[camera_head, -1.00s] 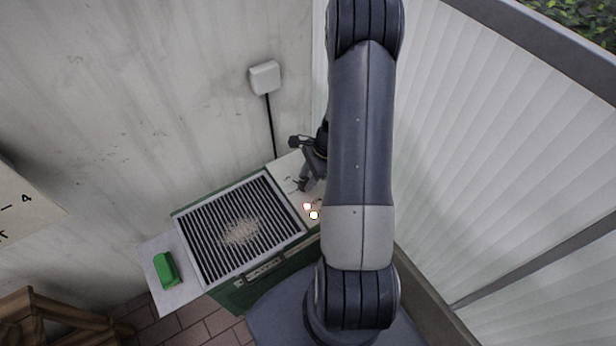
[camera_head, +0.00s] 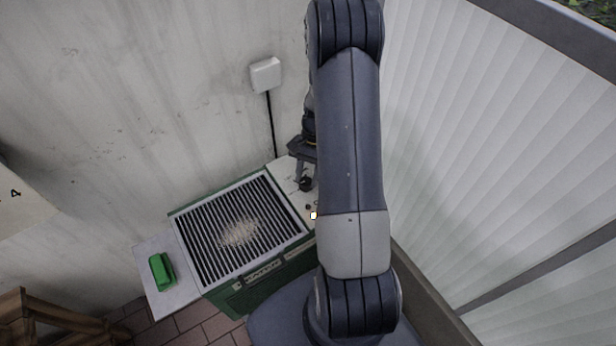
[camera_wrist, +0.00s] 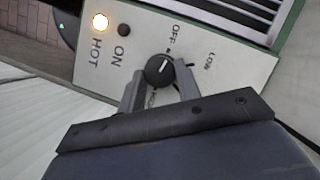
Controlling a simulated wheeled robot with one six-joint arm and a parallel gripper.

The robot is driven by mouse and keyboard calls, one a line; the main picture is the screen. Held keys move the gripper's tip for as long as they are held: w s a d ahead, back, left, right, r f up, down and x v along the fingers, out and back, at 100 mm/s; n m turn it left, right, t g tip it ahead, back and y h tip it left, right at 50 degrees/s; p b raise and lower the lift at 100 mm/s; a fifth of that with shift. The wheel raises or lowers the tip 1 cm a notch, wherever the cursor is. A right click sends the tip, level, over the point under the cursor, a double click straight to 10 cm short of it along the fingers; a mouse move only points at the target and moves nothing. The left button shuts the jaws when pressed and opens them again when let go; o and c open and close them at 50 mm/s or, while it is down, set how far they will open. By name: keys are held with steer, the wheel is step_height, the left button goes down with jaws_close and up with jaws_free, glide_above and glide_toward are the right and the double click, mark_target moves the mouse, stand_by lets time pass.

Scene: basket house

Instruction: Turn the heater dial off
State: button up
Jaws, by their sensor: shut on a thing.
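The heater dial (camera_wrist: 157,69) is a round black knob with a white pointer line on a pale panel (camera_wrist: 235,68). OFF, LOW and a partly hidden label surround it. The pointer lies near the OFF side, but its exact setting is hard to read. My gripper (camera_wrist: 160,78) is shut on the dial, one finger on each side. In the head view the dial (camera_head: 305,184) is small and dark beneath my gripper. The HOT lamp (camera_wrist: 100,21) is lit; the ON lamp (camera_wrist: 124,31) is dark.
The green heater (camera_head: 262,284) has a striped grille with pale grains on top. A white wall box (camera_head: 265,75) with a black cable is behind. A pleated pale wall (camera_head: 490,150) stands at the right.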

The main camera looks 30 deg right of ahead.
steer(key=shift+w+n+h, duration=0.1)
steer(key=shift+n+h, duration=0.3)
steer(key=shift+n, duration=0.7)
steer(key=o, duration=1)
steer(key=shift+g, duration=0.3)
steer(key=b+v, duration=0.1)
steer(key=v, duration=0.9)
steer(key=shift+w+r, duration=0.1)
steer(key=shift+r, duration=0.3)
